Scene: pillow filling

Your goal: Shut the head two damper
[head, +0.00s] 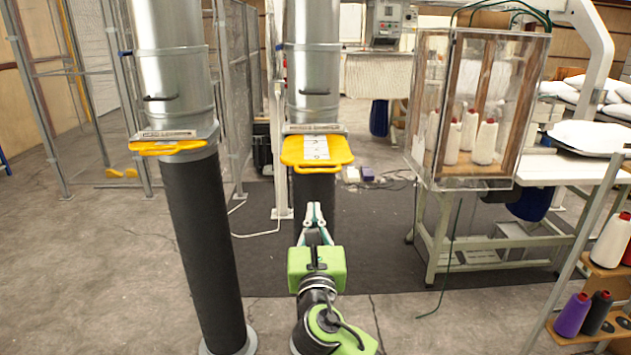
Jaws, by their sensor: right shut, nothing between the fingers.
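Two silver ducts stand side by side, each with a yellow damper slide. The slide on the right duct (318,149) sticks well out toward me, with a pale marked strip and a handle slot at its front. The slide on the left duct (165,148) shows only a narrow handle and sits further in. The labels above them are too small to read, so I cannot tell by name which is head two. My right gripper (314,214) is shut and empty, pointing up below the right slide, apart from it in the picture. My left gripper is out of view.
Black hoses run down from the ducts, the left one (203,240) to the floor. A clear cabinet with thread cones (477,110) stands right, on a work table. A thread rack (594,315) is at lower right. Floor around my right arm is open.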

